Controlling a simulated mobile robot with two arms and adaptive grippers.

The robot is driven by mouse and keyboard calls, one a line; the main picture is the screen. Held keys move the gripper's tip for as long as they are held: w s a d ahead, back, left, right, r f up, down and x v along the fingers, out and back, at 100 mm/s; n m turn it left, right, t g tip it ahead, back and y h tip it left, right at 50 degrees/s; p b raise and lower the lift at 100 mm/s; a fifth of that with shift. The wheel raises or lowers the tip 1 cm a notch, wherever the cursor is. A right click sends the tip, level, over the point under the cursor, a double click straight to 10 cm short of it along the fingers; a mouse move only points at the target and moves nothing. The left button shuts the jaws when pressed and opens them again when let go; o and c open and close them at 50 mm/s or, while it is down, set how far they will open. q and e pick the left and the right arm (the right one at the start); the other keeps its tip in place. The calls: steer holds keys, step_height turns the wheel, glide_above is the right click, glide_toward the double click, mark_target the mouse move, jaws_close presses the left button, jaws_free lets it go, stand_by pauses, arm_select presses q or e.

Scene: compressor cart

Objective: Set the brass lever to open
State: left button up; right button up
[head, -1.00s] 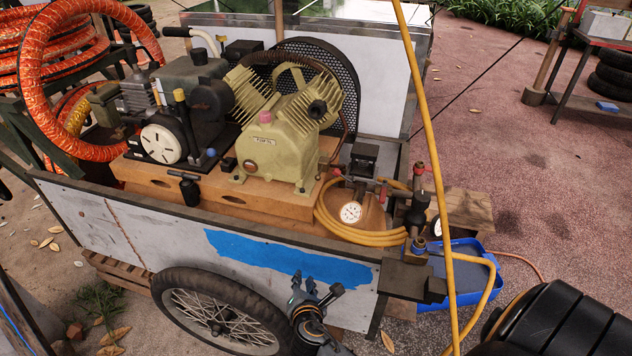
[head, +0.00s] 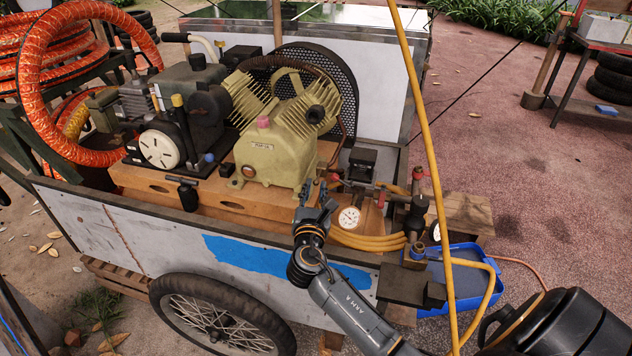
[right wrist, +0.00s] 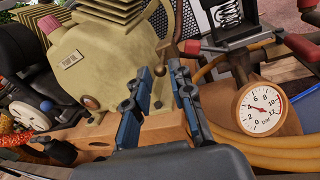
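My right gripper (head: 315,191) is over the cart's near wall, left of the pressure gauge (head: 349,218). In the right wrist view its two fingers (right wrist: 165,72) are apart with nothing held between them. They point toward the base of the cream compressor (right wrist: 100,62). The gauge (right wrist: 260,108) is to their right, below a pipe with a red end piece (right wrist: 192,47). The pipework (head: 375,188) has several red fittings in the head view. I cannot pick out the brass lever or its setting with certainty. My left gripper is not in view.
The cart's near wall (head: 130,232) runs in front of the compressor. Yellow hose (head: 370,242) coils below the gauge, and a hose strand (head: 430,130) crosses the view. A blue tray (head: 468,285) is at the right. A black drum (head: 560,325) stands front right.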

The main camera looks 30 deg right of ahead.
mark_target(318, 177)
steer(key=shift+x, duration=1.5)
steer(key=shift+c, duration=0.2)
jaws_close()
